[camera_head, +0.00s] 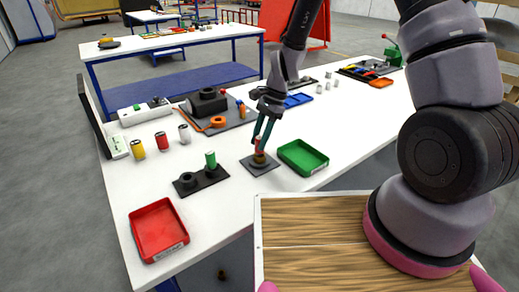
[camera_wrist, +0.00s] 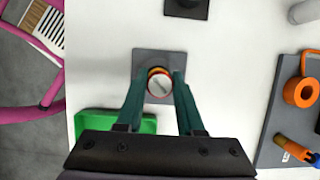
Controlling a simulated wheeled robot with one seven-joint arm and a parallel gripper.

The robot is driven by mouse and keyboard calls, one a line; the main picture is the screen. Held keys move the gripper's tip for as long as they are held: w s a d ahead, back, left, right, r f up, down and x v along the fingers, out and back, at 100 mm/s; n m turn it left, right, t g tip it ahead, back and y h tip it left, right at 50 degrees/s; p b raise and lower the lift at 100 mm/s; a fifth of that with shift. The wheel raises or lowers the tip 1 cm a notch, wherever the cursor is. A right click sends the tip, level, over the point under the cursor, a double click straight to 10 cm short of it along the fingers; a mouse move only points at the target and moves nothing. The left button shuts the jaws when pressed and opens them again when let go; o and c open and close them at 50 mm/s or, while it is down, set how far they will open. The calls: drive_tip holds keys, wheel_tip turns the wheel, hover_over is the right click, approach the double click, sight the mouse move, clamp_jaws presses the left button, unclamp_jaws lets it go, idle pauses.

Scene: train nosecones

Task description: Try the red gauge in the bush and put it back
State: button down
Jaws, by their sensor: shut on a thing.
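The red gauge (camera_head: 259,144) is upright between the fingers of my gripper (camera_head: 261,140), which is shut on it. In the wrist view its pale round top with a red rim (camera_wrist: 159,85) sits between the teal fingertips (camera_wrist: 160,88). The brass-coloured bush (camera_head: 260,160) stands on a grey square plate (camera_head: 247,161) directly below. The gauge's lower end meets the bush's mouth; how deep it sits I cannot tell. The black gauge stand (camera_head: 205,183) is left of the plate, with a green gauge (camera_head: 210,159) in one place and the other place empty.
A green tray (camera_head: 303,157) lies close to the right of the plate, and a red tray (camera_head: 158,230) at the front left. Yellow, red and white cylinders (camera_head: 162,141) stand at the left. A dark board with a vise (camera_head: 206,102) and orange ring (camera_head: 217,121) is behind.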

drive_tip(key=shift+r, duration=3.3)
